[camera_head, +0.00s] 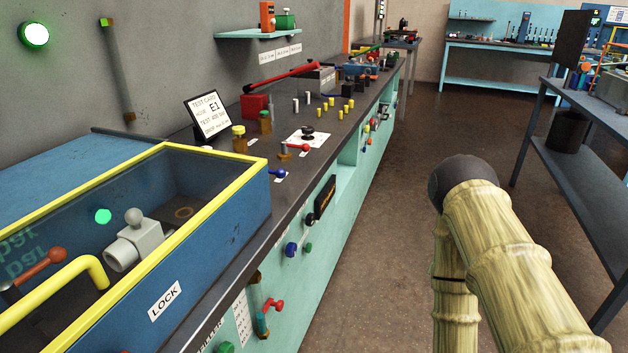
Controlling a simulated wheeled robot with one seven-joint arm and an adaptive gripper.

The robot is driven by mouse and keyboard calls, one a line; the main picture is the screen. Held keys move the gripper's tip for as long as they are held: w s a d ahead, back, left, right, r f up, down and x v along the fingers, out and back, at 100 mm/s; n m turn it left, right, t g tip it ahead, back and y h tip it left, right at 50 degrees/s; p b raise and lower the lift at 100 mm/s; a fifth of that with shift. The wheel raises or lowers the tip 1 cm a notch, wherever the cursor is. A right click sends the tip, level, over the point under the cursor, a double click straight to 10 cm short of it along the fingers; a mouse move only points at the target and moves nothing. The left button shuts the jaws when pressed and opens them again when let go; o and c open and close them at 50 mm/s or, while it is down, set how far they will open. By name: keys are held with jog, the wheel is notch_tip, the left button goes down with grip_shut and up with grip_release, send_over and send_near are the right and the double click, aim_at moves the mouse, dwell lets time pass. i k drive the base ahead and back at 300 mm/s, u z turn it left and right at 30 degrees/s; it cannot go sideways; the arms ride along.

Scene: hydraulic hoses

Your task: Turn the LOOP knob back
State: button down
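I cannot read a LOOP label anywhere, so I cannot tell which knob is the LOOP knob. On the bench top, a black round knob (307,131) sits on a white plate, with a red-handled lever (297,147) just in front of it. A blue knob (278,174) is at the bench edge. On the teal front panel are a larger blue knob (291,249), a small green knob (308,247) and a red-handled valve (272,305). My arm, bamboo-like with a dark rounded joint, rises at the right over the floor. My gripper is not visible.
A blue box with a yellow rim (215,157) and a LOCK label fills the near left. A test card (208,114) stands behind it. A dark table (558,140) bounds the right. The brown floor (395,215) between is open.

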aim_at(309, 218)
jog(key=u, duration=0.2)
jog(key=k, duration=0.25)
jog(key=z, duration=1.15)
jog(key=i, duration=0.95)
jog(key=u, duration=0.4)
jog(key=i, duration=0.95)
jog(key=u, duration=0.9)
